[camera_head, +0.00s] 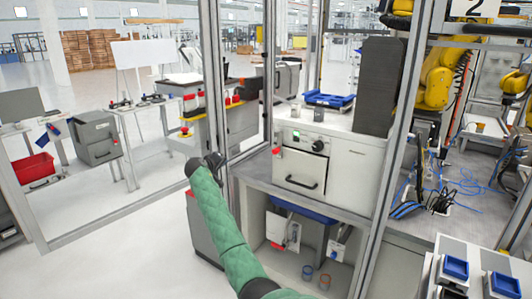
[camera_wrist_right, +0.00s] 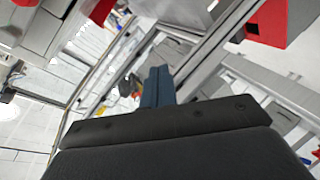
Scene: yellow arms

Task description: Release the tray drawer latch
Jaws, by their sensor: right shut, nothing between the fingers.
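A white cabinet (camera_head: 350,170) stands on a grey bench, with a drawer front (camera_head: 299,172) that has a black bar handle (camera_head: 303,183) and looks closed. A small red part (camera_head: 277,151) sits at the drawer's upper left edge; whether it is the latch I cannot tell. My right gripper (camera_head: 214,160), at the end of the green-sleeved arm, is left of the cabinet near a metal frame post, apart from the drawer. Its fingers (camera_wrist_right: 158,86) are shut and empty in the right wrist view. A red block (camera_wrist_right: 268,22) shows there at upper right. My left gripper is out of view.
Metal frame posts (camera_head: 217,100) stand close to my right gripper. Blue bins (camera_head: 455,267) sit at lower right. Yellow robot arms (camera_head: 437,80) stand at the right.

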